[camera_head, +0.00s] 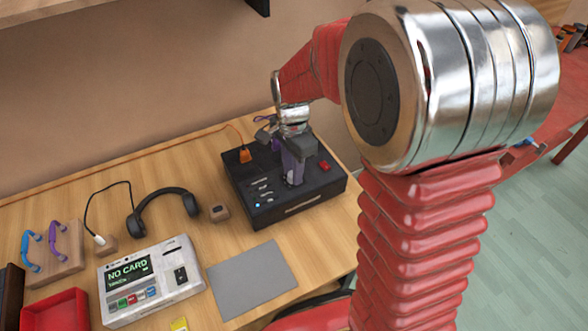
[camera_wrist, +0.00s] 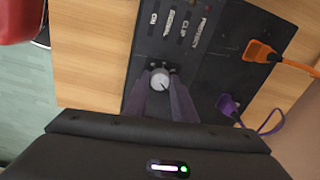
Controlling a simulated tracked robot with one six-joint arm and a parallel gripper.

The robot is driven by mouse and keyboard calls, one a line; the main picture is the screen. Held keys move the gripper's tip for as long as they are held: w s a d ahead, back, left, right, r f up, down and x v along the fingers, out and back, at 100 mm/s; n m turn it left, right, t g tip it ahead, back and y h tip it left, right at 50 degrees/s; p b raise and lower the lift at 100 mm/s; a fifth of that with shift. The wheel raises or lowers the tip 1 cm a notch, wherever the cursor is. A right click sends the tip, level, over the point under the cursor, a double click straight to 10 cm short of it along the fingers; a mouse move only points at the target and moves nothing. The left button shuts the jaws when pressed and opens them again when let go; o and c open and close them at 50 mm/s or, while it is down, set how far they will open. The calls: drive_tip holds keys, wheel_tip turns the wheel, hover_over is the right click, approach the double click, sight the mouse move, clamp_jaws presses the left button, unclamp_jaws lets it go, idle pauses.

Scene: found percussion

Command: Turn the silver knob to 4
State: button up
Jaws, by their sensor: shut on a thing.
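The silver knob (camera_wrist: 159,79) sits on the face of a black box (camera_wrist: 215,80), which stands on the wooden desk in the head view (camera_head: 262,213). My gripper (camera_wrist: 161,86) is shut on the knob, with one dark purple finger on each side of it. In the head view my gripper (camera_head: 292,180) reaches down onto the top of the box, and its fingers mostly hide the knob. Small marks ring the far side of the knob in the wrist view. They are too small to read, and I cannot tell which number the knob points to.
Beside the knob are several labelled sliders (camera_wrist: 185,25). An orange plug (camera_wrist: 260,51) and a purple plug (camera_wrist: 228,104) with cables are in the box. A red button (camera_head: 324,166), headphones (camera_head: 165,203), a "NO CARD" device (camera_head: 150,283) and a grey mat (camera_head: 250,280) are nearby.

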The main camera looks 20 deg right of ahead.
drive_tip(key=shift+w+r+m, duration=0.15)
drive_tip(key=shift+w+m, duration=0.1)
drive_tip(key=shift+m, duration=0.35)
drive_tip(key=o, duration=1)
drive_tip(key=shift+s, duration=0.15)
drive_tip(key=shift+o, duration=0.2)
wheel_tip(320, 180, up, 14)
drive_tip(key=shift+f, duration=0.2)
